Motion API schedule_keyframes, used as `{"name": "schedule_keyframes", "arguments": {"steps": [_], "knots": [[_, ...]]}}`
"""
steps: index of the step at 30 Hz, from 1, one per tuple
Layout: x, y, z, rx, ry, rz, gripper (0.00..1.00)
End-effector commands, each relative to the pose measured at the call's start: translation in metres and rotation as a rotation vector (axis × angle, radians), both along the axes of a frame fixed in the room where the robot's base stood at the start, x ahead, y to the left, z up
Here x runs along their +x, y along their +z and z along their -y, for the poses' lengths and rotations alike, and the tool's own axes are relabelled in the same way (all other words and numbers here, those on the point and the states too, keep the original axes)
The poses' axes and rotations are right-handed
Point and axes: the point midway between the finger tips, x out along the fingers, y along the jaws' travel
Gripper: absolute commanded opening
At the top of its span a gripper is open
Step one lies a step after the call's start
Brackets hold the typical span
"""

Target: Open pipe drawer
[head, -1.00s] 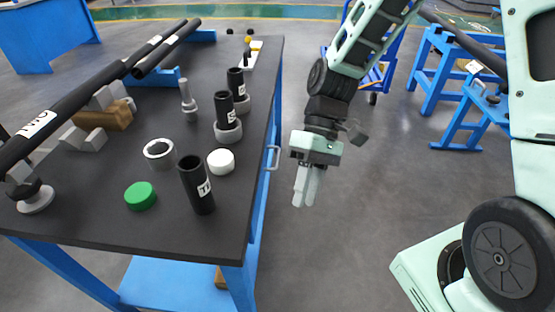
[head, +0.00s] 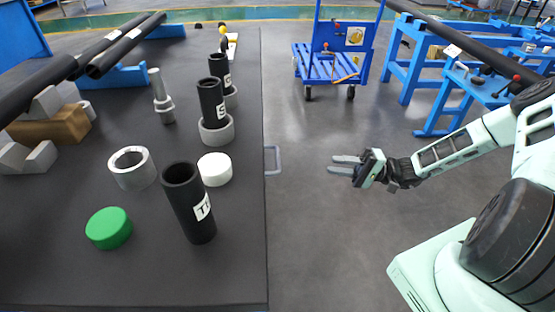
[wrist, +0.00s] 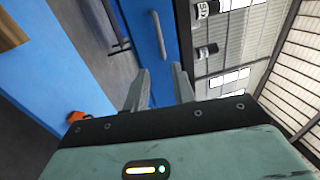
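A grey bar handle (head: 272,160) sticks out from the right edge of the dark-topped table (head: 245,255). The drawer front below it is hidden in the head view. In the wrist view, a grey handle (wrist: 158,34) stands on a blue panel (wrist: 148,10), ahead of the fingers. My gripper (head: 332,164) is to the right of the handle, pointing left at about the same picture height. In the wrist view, my gripper (wrist: 158,88) has two separated fingers with nothing between them. It is apart from the handle.
A blue cart (head: 332,66) stands behind. The floor between table and arm is clear.

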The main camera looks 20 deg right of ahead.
Motion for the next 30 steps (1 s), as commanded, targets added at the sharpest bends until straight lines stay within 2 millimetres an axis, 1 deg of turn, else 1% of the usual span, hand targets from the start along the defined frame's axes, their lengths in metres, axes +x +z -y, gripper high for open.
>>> {"name": "schedule_keyframes", "arguments": {"steps": [5,15,21,25,30], "knots": [[0.008,0.008,-0.028,0.002,0.007,-0.001,0.26],[0.029,0.021,-0.096,0.001,0.010,-0.002,0.26],[0.041,0.028,-0.130,-0.001,0.009,-0.003,0.26],[0.046,0.031,-0.146,0.000,0.008,-0.003,0.26],[0.049,0.033,-0.155,-0.002,0.006,-0.004,0.26]]}}
